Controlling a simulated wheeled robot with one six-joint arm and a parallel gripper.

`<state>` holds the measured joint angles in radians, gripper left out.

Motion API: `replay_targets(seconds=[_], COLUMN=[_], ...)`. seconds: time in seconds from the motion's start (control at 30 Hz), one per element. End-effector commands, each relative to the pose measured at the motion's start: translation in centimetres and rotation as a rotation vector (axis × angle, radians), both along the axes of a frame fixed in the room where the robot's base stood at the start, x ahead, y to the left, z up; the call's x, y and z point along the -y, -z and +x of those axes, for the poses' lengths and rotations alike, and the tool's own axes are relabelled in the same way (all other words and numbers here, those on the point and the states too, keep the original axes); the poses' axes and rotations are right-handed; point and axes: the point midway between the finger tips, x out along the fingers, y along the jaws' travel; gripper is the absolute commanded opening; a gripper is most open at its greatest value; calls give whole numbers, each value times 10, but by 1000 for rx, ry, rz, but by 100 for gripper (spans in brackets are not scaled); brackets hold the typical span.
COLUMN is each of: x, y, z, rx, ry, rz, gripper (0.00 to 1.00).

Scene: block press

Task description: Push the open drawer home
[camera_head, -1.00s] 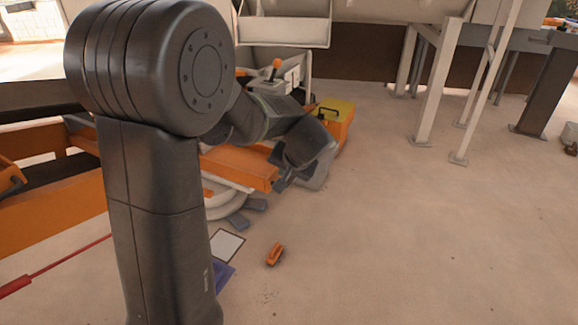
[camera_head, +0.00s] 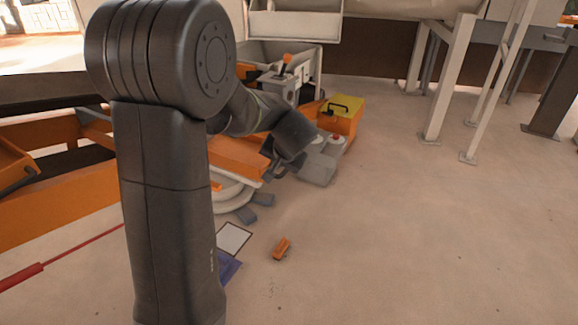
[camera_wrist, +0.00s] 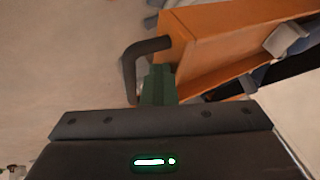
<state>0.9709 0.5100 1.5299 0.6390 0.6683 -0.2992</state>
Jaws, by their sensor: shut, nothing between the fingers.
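The orange drawer (camera_wrist: 200,32) shows in the wrist view with its dark bar handle (camera_wrist: 130,70) on the left end, facing the open floor. Grey pieces and dark space show at its right side. My gripper (camera_wrist: 157,82) has its green fingers shut and empty, overlapping the drawer front right beside the handle. Contact cannot be told for certain. In the head view the orange drawer (camera_head: 238,156) sticks out low under the bench on the left, and my gripper (camera_head: 275,168) is at its right end, partly hidden behind my wrist.
A grey box (camera_head: 318,166) and an orange case with a yellow lid (camera_head: 342,112) stand just right of my wrist. A small orange piece (camera_head: 281,248) lies on the floor near a white sheet (camera_head: 234,238). White stand legs (camera_head: 450,80) are at the back right. Floor on the right is clear.

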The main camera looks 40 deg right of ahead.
Motion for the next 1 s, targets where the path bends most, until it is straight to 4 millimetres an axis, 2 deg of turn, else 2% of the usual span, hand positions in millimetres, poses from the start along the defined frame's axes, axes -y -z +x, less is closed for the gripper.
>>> replay_targets(seconds=[0.03,1.0], x=[-6,-103], y=[-1,-3], z=[14,265], rx=[-1,-2], ry=[-9,-6], rz=[0,0], gripper=[0,0])
